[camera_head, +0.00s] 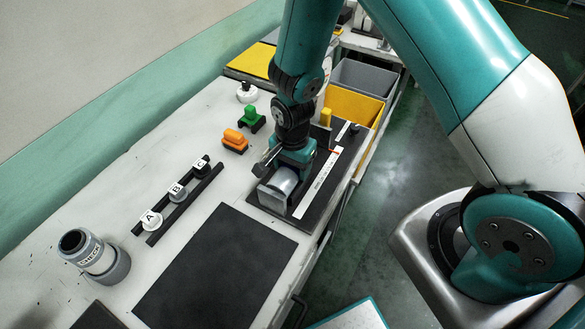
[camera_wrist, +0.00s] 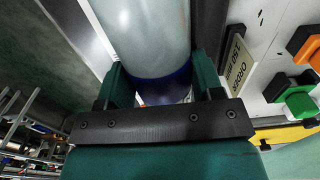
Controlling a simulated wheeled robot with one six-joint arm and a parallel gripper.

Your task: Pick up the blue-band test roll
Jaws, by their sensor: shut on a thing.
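The blue-band test roll is a pale grey cylinder with a dark blue band (camera_wrist: 160,88). In the wrist view the band lies between the two green fingers of my gripper (camera_wrist: 163,82), which is shut on it. In the head view the roll's grey body (camera_head: 280,186) shows below my gripper (camera_head: 289,168), over the near end of a long black tray (camera_head: 311,210). The band is hidden there by the gripper. I cannot tell whether the roll touches the tray.
A black rack (camera_head: 187,203) with pieces marked A, B and C stands left of the gripper. A grey CHECK holder (camera_head: 117,267) is at front left. Orange (camera_head: 235,141) and green (camera_head: 251,118) pieces stand behind. A yellow bin (camera_head: 352,106) is at the back. The black mat (camera_head: 215,268) is bare.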

